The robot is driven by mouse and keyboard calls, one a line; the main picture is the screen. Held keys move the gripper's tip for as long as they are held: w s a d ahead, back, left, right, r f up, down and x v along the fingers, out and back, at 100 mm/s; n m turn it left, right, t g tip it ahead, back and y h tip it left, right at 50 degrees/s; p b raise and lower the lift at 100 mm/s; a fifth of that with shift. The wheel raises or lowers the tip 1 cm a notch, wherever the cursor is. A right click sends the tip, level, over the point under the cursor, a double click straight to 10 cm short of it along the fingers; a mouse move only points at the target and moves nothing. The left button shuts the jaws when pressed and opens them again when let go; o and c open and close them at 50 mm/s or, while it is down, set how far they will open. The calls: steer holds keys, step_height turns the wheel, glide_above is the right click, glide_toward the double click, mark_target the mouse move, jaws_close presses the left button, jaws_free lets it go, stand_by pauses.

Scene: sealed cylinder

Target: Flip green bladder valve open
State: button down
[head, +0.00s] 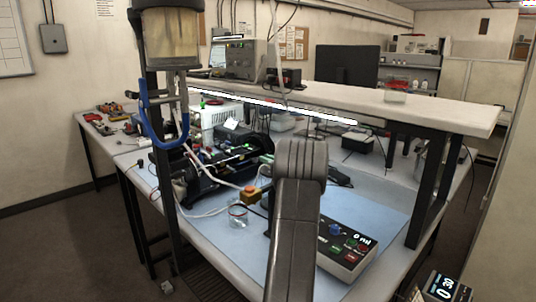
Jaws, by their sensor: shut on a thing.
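My gripper is not visible; my grey arm (298,215) rises through the middle foreground and hides what lies behind it. I cannot pick out the green bladder valve for certain. Small green parts show on the dark machine with a clear cylinder (238,153) on the bench, left of my arm. What connects to the container's underside is too small to tell.
The bench (205,243) has a pale blue top. A glass beaker (238,216) and an orange block (250,194) sit left of my arm. The dark post (168,220) and raised shelf (440,112) are obstacles.

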steer(key=c, duration=1.4)
jaws_free()
steer(key=shift+c, duration=0.2)
steer(key=b+v, duration=0.1)
steer(key=v, duration=1.3)
steer(key=shift+b, duration=0.4)
steer(key=shift+w+a, duration=0.1)
steer(key=shift+a, duration=0.05)
steer(key=p+x, duration=0.1)
steer(key=x, duration=1.2)
steer(key=shift+w+a+p, duration=0.2)
steer(key=shift+p, duration=0.15)
steer(key=shift+w+f, duration=0.1)
steer(key=shift+w, duration=0.05)
steer(key=shift+b, duration=0.35)
